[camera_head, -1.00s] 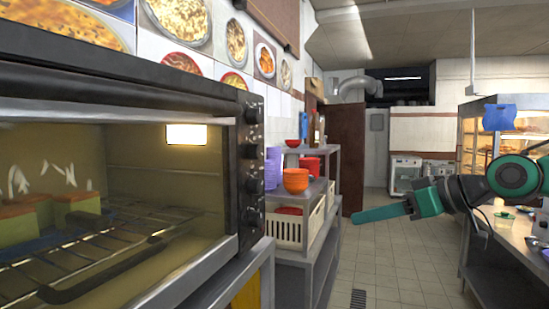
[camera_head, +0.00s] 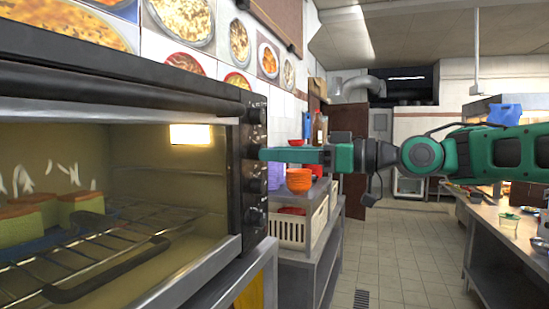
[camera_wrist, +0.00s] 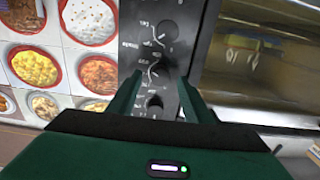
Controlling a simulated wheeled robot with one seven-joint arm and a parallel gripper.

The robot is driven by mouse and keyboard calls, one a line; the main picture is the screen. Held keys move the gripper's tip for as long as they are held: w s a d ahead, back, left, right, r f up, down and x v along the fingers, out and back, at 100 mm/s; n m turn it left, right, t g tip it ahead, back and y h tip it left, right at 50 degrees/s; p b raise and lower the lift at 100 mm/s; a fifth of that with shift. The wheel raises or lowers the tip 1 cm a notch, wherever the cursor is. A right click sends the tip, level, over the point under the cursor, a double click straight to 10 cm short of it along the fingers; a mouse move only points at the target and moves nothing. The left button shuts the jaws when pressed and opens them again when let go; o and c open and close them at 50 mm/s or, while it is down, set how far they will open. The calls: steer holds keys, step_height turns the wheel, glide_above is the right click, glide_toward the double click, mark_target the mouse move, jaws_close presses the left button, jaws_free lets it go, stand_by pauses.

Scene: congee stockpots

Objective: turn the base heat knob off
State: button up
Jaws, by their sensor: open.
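The oven (camera_head: 130,80) fills the left of the head view, with a column of dark knobs on its front panel (camera_head: 247,140). An upper knob (camera_head: 257,115) and a lower knob (camera_head: 254,215) show there. My gripper (camera_head: 263,154) reaches in from the right, its tip close to the panel, partly covering the middle knobs. In the wrist view, my open gripper (camera_wrist: 159,78) faces the panel, with a knob (camera_wrist: 154,103) between its fingers and another (camera_wrist: 166,30) beyond. The labels are too small to read, so I cannot tell which is the base heat knob.
A shelf unit (camera_head: 322,240) with orange bowls (camera_head: 298,180) and a cream basket (camera_head: 290,229) stands just beyond the panel. The tiled floor (camera_head: 400,250) is clear; a counter (camera_head: 500,235) runs along the right.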

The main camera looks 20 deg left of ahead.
steer(key=shift+w+a, duration=0.1)
steer(key=shift+a, duration=1)
steer(key=c, duration=1.1)
steer(key=shift+o, duration=0.2)
steer(key=shift+d, duration=0.1)
